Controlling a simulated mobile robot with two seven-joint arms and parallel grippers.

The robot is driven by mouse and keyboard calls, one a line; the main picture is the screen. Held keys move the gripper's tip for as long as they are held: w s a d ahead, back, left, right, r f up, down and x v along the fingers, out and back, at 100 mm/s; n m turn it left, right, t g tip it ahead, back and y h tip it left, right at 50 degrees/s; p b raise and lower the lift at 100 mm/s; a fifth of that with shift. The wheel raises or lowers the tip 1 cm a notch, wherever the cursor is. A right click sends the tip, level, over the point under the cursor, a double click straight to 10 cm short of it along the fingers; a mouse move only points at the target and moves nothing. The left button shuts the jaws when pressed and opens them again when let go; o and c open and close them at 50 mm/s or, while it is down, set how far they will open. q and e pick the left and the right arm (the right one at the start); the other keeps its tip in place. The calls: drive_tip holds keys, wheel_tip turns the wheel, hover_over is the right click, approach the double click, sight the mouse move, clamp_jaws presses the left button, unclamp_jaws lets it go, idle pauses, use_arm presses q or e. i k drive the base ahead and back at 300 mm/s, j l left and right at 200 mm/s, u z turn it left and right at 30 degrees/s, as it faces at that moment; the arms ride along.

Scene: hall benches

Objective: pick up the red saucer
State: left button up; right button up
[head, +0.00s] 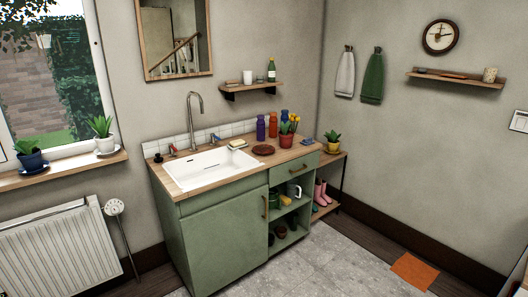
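A small dark red, round, flat dish, which looks like the red saucer (263,150), lies on the wooden worktop (190,183) of the green cabinet. It sits right of the white sink and in front of the purple and blue bottles. Nothing visible rests on it. Neither of my grippers is in view, and no arm shows.
The white sink (212,168) with its tall tap (191,112) is left of the saucer. A terracotta pot with flowers (286,140) stands close to its right, and a soap dish (238,145) close to its left. Grey floor (330,265) in front is clear.

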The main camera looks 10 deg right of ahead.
sight(263, 150)
drive_tip(key=i+l, duration=0.2)
drive_tip(key=i, duration=0.25)
drive_tip(key=i+l, duration=0.2)
drive_tip(key=i, duration=0.2)
drive_tip(key=i+l, duration=0.2)
drive_tip(key=i, duration=0.25)
drive_tip(key=i+l+z, duration=0.1)
drive_tip(key=i, duration=0.35)
drive_tip(key=i+l, duration=0.25)
drive_tip(key=i, duration=0.2)
